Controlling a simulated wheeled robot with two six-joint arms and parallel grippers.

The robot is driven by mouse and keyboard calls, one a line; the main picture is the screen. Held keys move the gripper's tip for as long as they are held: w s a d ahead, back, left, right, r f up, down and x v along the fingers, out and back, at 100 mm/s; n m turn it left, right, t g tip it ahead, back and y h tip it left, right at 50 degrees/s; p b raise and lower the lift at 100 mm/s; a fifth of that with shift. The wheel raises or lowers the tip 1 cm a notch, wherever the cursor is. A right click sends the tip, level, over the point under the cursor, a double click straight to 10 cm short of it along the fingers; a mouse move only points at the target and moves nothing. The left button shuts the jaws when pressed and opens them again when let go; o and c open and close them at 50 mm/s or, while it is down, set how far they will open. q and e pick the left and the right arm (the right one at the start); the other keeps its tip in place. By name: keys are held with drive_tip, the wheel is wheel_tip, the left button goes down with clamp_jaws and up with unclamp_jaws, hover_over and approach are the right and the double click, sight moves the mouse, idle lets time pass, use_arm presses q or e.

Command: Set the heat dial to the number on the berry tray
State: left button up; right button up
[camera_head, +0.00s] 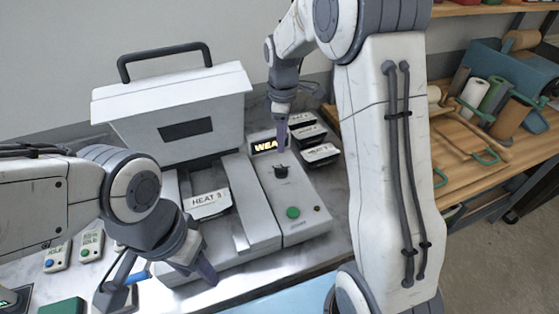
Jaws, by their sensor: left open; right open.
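The heat dial (281,170) is a black knob on the sealing machine's right-hand panel, below a lit display (269,145) that reads "WEA", its right end hidden by my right gripper. A tray labelled "HEAT 3" (211,203) sits in the machine under the raised lid. Its contents cannot be made out, so I cannot tell whether it holds berries. My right gripper (282,143) points down just above and behind the dial, apart from it, open and empty. My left gripper (200,268) is open and empty at the machine's front left edge.
Several labelled trays (322,154) stand right of the machine, their labels too small to read. A green button (293,212) is on the panel below the dial. The white lid (175,105) is raised. A wooden bench (470,160) with rolls stands at right.

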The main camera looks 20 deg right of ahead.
sight(282, 168)
wheel_tip(282, 168, down, 10)
drive_tip(key=shift+f+p, duration=0.15)
drive_tip(key=shift+p, duration=1)
clamp_jaws()
